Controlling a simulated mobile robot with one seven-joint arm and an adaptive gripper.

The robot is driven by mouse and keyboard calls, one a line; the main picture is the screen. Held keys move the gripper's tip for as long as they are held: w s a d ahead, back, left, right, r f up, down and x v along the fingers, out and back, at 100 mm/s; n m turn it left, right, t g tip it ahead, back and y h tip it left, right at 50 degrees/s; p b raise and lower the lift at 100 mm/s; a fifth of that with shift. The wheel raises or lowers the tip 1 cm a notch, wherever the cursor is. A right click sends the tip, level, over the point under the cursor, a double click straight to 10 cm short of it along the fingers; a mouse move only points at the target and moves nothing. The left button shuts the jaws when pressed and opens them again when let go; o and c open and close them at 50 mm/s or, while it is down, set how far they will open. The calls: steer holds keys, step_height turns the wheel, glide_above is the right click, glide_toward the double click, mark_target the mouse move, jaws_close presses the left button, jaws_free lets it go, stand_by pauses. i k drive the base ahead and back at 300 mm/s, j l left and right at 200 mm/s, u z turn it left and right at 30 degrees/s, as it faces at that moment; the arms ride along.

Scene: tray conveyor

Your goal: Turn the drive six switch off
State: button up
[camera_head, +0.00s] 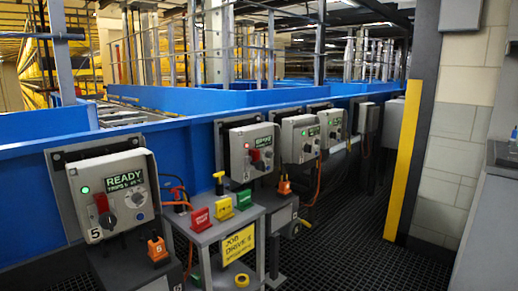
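Several grey drive switch boxes are mounted along the blue conveyor side. My gripper is not in view.
A grey stand (205,240) in front holds red (201,220), yellow (223,208) and green (243,199) tags and a yellow "JOB" sign (238,243). Orange locks (157,248) sit below the boxes. A yellow-edged post (402,160) stands right. Dark grating floor (350,245) is open.

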mark_target(260, 166)
steer(key=i+l, duration=0.2)
steer(key=i+l+z, duration=0.35)
steer(key=i+z, duration=0.4)
steer(key=i, duration=0.2)
